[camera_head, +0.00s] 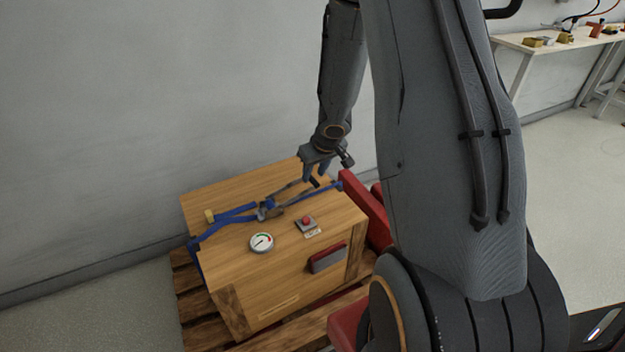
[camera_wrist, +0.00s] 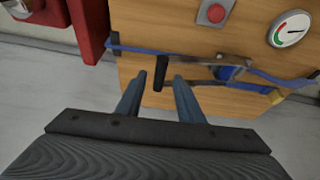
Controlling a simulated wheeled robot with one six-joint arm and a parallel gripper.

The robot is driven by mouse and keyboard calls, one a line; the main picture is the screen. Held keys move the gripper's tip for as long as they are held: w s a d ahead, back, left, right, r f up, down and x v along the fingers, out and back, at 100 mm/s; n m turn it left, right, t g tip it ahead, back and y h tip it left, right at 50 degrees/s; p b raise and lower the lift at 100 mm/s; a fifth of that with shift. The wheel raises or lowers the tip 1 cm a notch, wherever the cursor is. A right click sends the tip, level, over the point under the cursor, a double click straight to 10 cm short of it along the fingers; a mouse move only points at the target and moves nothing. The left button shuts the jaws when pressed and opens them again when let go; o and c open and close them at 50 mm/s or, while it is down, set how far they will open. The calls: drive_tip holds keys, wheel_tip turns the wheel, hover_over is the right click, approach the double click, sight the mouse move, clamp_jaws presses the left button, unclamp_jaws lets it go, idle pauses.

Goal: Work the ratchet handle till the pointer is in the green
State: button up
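The ratchet (camera_head: 267,211) sits on a blue strap (camera_head: 234,215) across the top of a wooden crate (camera_head: 205,262). Its handle ends in a black grip, seen in the wrist view (camera_wrist: 160,73). My gripper (camera_wrist: 160,77) is open, one finger on each side of the black grip, with visible gaps to both; whether they are at the same depth is hard to tell. In the head view my gripper (camera_head: 314,174) is over the crate's far right part. The round gauge (camera_head: 262,242) has red and green sectors; its pointer appears to lie on the white part, away from the green.
A red button (camera_head: 306,221) on a grey box stands beside the gauge. The crate rests on a wooden pallet (camera_head: 190,305) close to the grey wall. Red parts (camera_head: 366,209) stand at the crate's right side. A workbench (camera_head: 520,42) is far off at the right.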

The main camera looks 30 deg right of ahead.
drive_tip(key=shift+b+x, duration=0.4)
drive_tip(key=shift+x, duration=0.5)
clamp_jaws()
drive_tip(key=shift+r+b, duration=0.15)
drive_tip(key=shift+b, duration=0.15)
